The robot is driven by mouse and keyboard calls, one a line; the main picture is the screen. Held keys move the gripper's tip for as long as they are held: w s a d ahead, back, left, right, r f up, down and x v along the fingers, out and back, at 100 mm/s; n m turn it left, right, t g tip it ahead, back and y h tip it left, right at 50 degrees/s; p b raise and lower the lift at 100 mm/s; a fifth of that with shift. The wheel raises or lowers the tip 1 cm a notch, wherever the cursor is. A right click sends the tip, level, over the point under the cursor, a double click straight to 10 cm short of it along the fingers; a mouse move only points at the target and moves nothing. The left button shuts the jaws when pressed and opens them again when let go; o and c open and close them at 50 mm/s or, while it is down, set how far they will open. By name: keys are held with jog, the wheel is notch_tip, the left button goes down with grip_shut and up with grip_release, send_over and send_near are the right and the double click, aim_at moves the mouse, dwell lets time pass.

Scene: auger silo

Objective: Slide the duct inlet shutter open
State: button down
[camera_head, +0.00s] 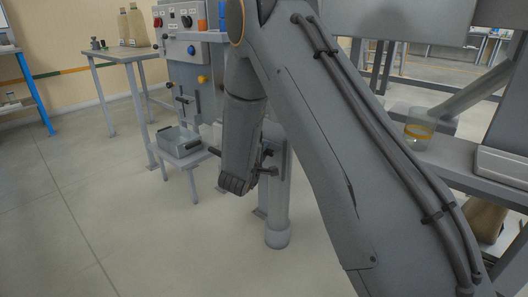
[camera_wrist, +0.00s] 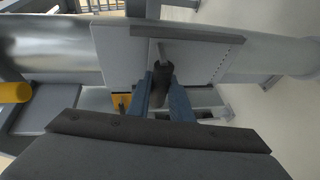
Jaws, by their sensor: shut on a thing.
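The duct (camera_wrist: 50,48) is a shiny grey pipe that runs across the wrist view. In the head view it stands upright as a pale tube (camera_head: 278,212) behind my arm. A flat light-grey shutter plate (camera_wrist: 120,50) lies against the duct, with a darker strip (camera_wrist: 200,33) along one edge. A dark handle (camera_wrist: 162,74) sticks out from the plate towards the wrist camera. My gripper (camera_wrist: 162,88) has its two blue-grey fingers on both sides of the handle and is shut on it. In the head view my arm hides most of the shutter and the fingers.
A control cabinet (camera_head: 190,60) with knobs stands behind my arm. A low stand holds a grey tray (camera_head: 180,141) to the left. A bench with a jar (camera_head: 419,128) is at right. A yellow cylinder (camera_wrist: 14,92) shows at the wrist view's left. The left floor is clear.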

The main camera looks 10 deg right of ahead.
notch_tip(320, 180, up, 5)
jog(key=p, duration=0.5)
jog(key=shift+a+r, duration=0.1)
jog(key=shift+r, duration=0.1)
jog(key=shift+f, duration=0.1)
jog(key=c, duration=1.6)
grip_release()
jog(key=shift+p+v, duration=0.8)
jog(key=shift+v, duration=3.15)
